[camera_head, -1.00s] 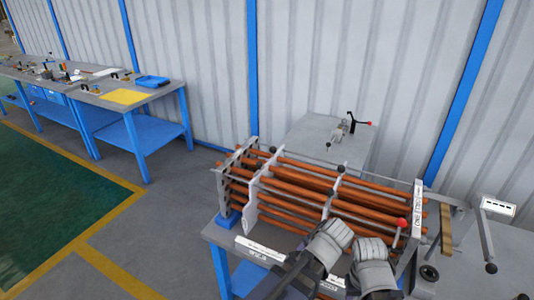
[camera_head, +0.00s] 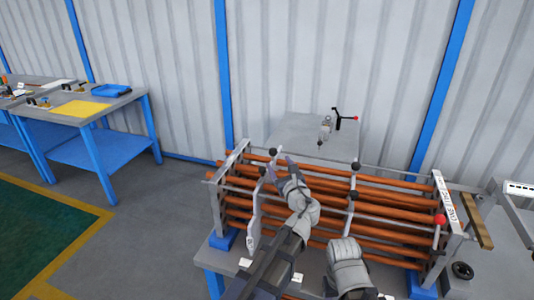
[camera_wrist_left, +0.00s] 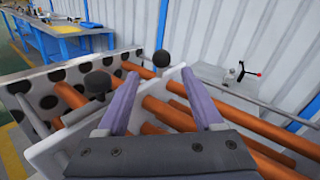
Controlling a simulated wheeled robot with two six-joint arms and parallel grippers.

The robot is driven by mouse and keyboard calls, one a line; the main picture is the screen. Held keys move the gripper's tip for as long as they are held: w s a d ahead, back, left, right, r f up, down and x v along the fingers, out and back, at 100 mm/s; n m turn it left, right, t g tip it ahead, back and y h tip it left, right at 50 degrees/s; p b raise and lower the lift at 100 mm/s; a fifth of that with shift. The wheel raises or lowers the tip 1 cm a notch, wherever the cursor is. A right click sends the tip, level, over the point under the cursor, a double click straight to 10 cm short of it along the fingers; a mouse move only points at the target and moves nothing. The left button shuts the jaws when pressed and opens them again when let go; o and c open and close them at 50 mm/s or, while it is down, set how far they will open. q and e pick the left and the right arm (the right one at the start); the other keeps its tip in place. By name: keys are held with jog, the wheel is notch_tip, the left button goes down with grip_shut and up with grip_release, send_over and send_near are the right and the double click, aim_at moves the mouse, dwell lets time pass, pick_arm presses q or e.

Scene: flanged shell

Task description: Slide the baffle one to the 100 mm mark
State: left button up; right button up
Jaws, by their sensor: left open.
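Baffle one, the leftmost white plate (camera_head: 253,228), stands upright across the orange tubes near the left end plate, with black knobs at its top. In the left wrist view its pale plate (camera_wrist_left: 62,150) passes beneath my gripper. My left gripper (camera_head: 283,166) is open above the tube bundle, just right of the plate's top. In the left wrist view its purple fingers (camera_wrist_left: 162,85) are apart. One black knob (camera_wrist_left: 162,58) shows beyond and between the tips, another (camera_wrist_left: 97,83) left of the left finger. Contact is unclear. My right gripper's fingers are not visible. The 100 mm mark is not readable.
A second baffle (camera_head: 349,212) stands mid-bundle. A grey bench with a clamp (camera_head: 326,125) stands behind. A blue table (camera_head: 85,150) is at the left, with open floor between.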

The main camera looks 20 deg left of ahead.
aim_at(274, 154)
pick_arm(q)
jog(key=shift+w+r, duration=0.15)
jog(key=shift+w, duration=0.05)
jog(key=shift+w+a, duration=0.1)
jog(key=x, duration=0.7)
jog(key=shift+w+a, duration=0.15)
jog(key=shift+w, duration=0.15)
jog(key=shift+c, duration=0.3)
grip_shut()
dwell(0.8)
